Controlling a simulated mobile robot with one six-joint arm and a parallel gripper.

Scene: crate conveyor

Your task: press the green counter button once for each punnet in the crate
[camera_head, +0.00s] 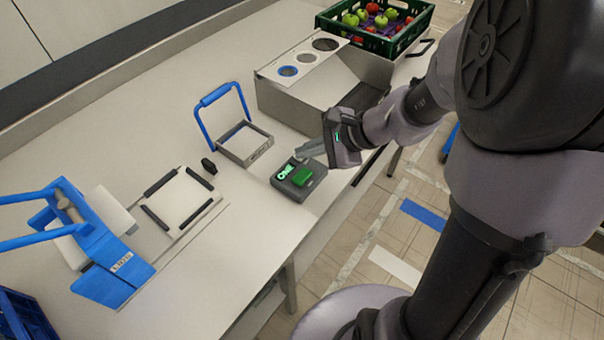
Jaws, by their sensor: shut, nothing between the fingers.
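The green counter button (302,177) sits on a dark grey box (284,187) near the front edge of the table. A lit green display (285,171) is beside the button; I cannot read it surely. My gripper (299,154) is shut and empty, just behind the box and above the table, apart from the button as far as I can tell. A green crate (405,46) at the top right holds red and green apples (363,15). I cannot make out separate punnets in it, and my arm hides part of the view near it.
A grey metal box with round holes (300,98) stands beyond my gripper. A tray with a blue handle (245,146) is left of the counter box. A blue device (98,255) and a white plate with black bars (178,202) are further left.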

